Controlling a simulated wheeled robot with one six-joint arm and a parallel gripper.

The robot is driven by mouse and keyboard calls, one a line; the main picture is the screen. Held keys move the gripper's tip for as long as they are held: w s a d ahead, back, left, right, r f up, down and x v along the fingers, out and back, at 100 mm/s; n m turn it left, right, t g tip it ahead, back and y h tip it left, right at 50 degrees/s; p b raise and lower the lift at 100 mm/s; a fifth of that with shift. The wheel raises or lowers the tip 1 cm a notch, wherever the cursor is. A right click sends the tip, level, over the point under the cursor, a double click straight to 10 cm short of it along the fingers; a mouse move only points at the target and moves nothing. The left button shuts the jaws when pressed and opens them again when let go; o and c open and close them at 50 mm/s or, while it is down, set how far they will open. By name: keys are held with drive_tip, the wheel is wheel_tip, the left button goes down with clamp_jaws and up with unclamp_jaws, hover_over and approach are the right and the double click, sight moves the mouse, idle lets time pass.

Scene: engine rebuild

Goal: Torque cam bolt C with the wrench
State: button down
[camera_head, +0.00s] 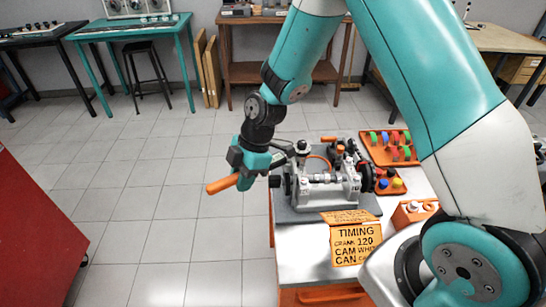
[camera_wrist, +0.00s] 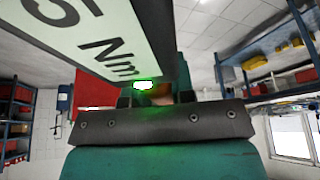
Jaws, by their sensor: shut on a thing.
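The wrench has an orange handle (camera_head: 222,184) that sticks out to the left of my gripper (camera_head: 250,166). My gripper is shut on the wrench, at the left end of the engine. In the wrist view, a pale wrench panel (camera_wrist: 100,38) reading "5 Nm" fills the top, with a bright green light beside the gripper. The grey engine (camera_head: 322,187) sits on a dark plate on the bench. The wrench's far end is hidden by my gripper and wrist, so I cannot tell whether it touches a bolt. Cam bolt C cannot be picked out.
An orange timing placard (camera_head: 356,243) stands at the bench front. An orange tray (camera_head: 392,147) of coloured parts lies behind the engine to the right, with a smaller orange tray (camera_head: 390,181) nearer. A red cabinet (camera_head: 30,235) is at far left. The floor between is clear.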

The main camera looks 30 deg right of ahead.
drive_tip(key=shift+s+d+n+g+b, duration=0.15)
drive_tip(key=shift+s+n+g+b, duration=0.15)
drive_tip(key=shift+s+n, duration=0.5)
idle(0.8)
drive_tip(key=shift+s+r+p, duration=0.1)
drive_tip(key=shift+r+p, duration=0.45)
drive_tip(key=shift+r, duration=0.5)
idle(2.3)
